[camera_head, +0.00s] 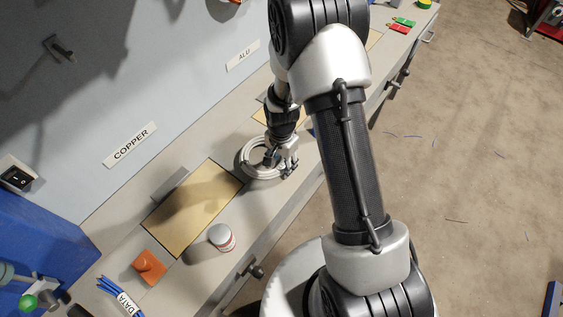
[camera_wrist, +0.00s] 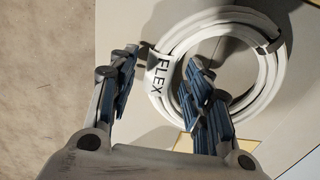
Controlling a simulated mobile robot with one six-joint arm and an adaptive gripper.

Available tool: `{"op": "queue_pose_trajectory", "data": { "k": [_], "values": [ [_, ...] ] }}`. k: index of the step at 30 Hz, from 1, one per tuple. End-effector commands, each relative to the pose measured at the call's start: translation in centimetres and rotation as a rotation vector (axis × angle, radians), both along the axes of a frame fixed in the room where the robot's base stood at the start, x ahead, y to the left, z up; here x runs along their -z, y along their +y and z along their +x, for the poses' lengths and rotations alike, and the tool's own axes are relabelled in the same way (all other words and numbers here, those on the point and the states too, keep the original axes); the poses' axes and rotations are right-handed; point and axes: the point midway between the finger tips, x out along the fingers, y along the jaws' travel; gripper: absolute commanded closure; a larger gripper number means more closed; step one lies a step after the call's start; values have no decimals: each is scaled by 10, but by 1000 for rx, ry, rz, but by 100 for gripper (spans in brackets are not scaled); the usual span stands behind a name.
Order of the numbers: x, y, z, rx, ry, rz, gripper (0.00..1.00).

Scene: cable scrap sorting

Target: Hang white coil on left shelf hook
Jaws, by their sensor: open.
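The white coil (camera_head: 247,166) lies flat on the grey workbench in the head view, partly hidden by my gripper (camera_head: 280,158). In the wrist view the white coil (camera_wrist: 279,84) carries a label reading FLEX on its left side. My gripper (camera_wrist: 158,88) is open there, with one finger left of the coil's labelled side and the other over the coil's open middle. I cannot tell how far the fingertips are above the bench. A dark hook (camera_head: 60,48) sticks out of the wall panel at the upper left, with nothing on it.
Tan mats (camera_head: 190,213) lie on the bench (camera_head: 300,190). A small white jar (camera_head: 222,237), an orange block (camera_head: 149,266) and blue cables labelled DATA (camera_head: 118,298) stand toward the near end. A blue machine (camera_head: 40,240) is at left. My arm covers part of the bench.

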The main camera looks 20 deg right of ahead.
Motion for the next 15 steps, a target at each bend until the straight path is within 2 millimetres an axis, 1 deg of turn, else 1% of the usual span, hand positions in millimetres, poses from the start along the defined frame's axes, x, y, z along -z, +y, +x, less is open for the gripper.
{"op": "queue_pose_trajectory", "data": {
  "k": [4,7,11,15],
  "values": [
    [0,0,0,0,0,0,55],
    [-11,0,1,0,-2,0,55],
    [-38,2,0,-1,-3,0,55],
    [-73,4,1,-1,-6,0,55]
  ]
}}
